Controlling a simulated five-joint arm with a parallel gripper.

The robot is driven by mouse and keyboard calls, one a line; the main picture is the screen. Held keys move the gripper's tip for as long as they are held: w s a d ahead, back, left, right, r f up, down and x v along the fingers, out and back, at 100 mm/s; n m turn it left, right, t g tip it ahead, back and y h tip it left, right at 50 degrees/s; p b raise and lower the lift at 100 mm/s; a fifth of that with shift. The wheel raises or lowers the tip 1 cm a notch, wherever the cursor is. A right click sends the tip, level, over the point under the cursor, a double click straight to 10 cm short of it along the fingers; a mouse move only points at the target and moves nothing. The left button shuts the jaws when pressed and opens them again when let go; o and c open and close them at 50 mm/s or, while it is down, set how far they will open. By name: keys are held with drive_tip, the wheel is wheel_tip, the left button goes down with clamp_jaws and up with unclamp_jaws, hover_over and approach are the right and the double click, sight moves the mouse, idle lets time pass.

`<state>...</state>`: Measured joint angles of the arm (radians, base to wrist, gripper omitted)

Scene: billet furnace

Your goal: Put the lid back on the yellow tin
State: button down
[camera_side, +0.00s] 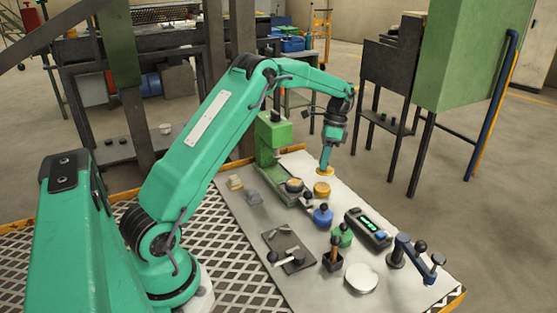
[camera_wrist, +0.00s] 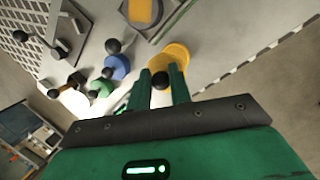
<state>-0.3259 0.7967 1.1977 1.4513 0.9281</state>
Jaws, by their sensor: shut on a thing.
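The yellow tin (camera_side: 321,190) stands upright on the pale table in the side view, beside the green press. My gripper (camera_side: 324,169) is above it, pointing down. A yellow lid (camera_side: 320,175) is at the fingertips, seemingly a little above the tin with a small gap. In the wrist view my gripper (camera_wrist: 162,80) is shut on the lid's black knob (camera_wrist: 160,81), with a finger on each side. The yellow round shape (camera_wrist: 174,58) spreads beyond the fingers there; I cannot tell where lid ends and tin begins.
The green press (camera_side: 272,140) stands close on the left. The table behind the yellow tin is clear.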

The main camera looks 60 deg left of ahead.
sight(322, 173)
drive_tip(key=shift+f, duration=2.55)
drive_tip(key=shift+s+a, duration=0.1)
drive_tip(key=shift+a, duration=0.05)
drive_tip(key=shift+f, duration=0.25)
idle(0.7)
drive_tip(key=c, duration=0.7)
unclamp_jaws()
drive_tip(key=shift+r, duration=0.15)
drive_tip(key=shift+r, duration=3.4)
